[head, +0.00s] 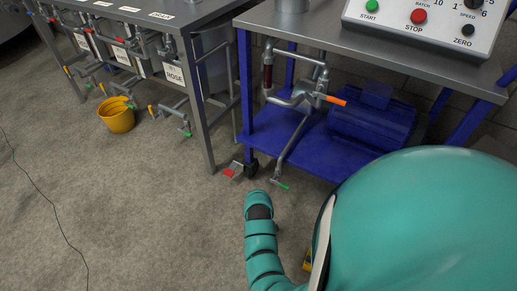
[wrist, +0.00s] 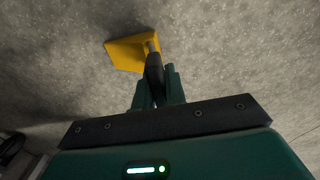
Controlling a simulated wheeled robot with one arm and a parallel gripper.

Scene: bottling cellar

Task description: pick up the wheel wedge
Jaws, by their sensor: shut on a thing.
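The wheel wedge is a yellow block (wrist: 124,53) with a metal rod and a dark grip, seen in the upper middle of the wrist view. My gripper (wrist: 158,82) is shut on the dark grip, with one green finger on each side. Grey floor shows behind the wedge; I cannot tell whether the wedge touches it. In the head view a small yellow part (head: 307,259) shows low beside my large teal arm, which hides the rest and my gripper's fingers.
A blue-framed cart (head: 300,145) with a control panel (head: 425,22) stands ahead. A steel bench (head: 175,22) and yellow bucket (head: 117,115) stand left. Open floor with a thin cable (head: 48,205) is front left.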

